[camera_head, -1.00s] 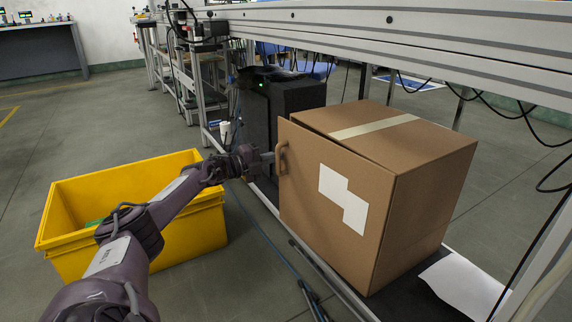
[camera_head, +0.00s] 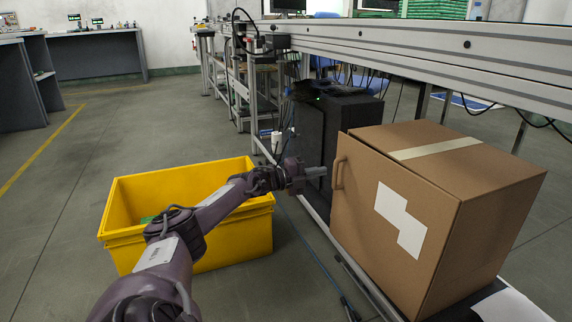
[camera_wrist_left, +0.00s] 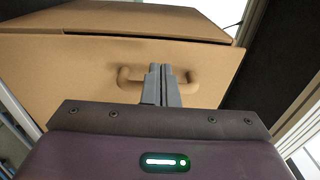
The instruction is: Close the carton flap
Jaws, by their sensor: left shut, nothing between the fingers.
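The brown cardboard carton (camera_head: 475,165) stands on a low dark shelf at the right of the head view. Its flap (camera_head: 365,220) is the upright front panel with a white label; it stands slightly ajar, with a narrow gap along its top left edge. A curved handle (camera_head: 340,173) sits near the flap's left edge. My left gripper (camera_head: 326,171) is shut and empty, its tips just left of the handle. In the left wrist view, the shut fingers (camera_wrist_left: 162,72) overlap the middle of the handle (camera_wrist_left: 125,77); I cannot tell whether they touch it. My right gripper is not in view.
A yellow bin (camera_head: 240,235) stands on the floor at the left, behind my left arm. A black cabinet (camera_head: 335,130) stands behind the carton. A long metal rail (camera_head: 420,62) runs above it.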

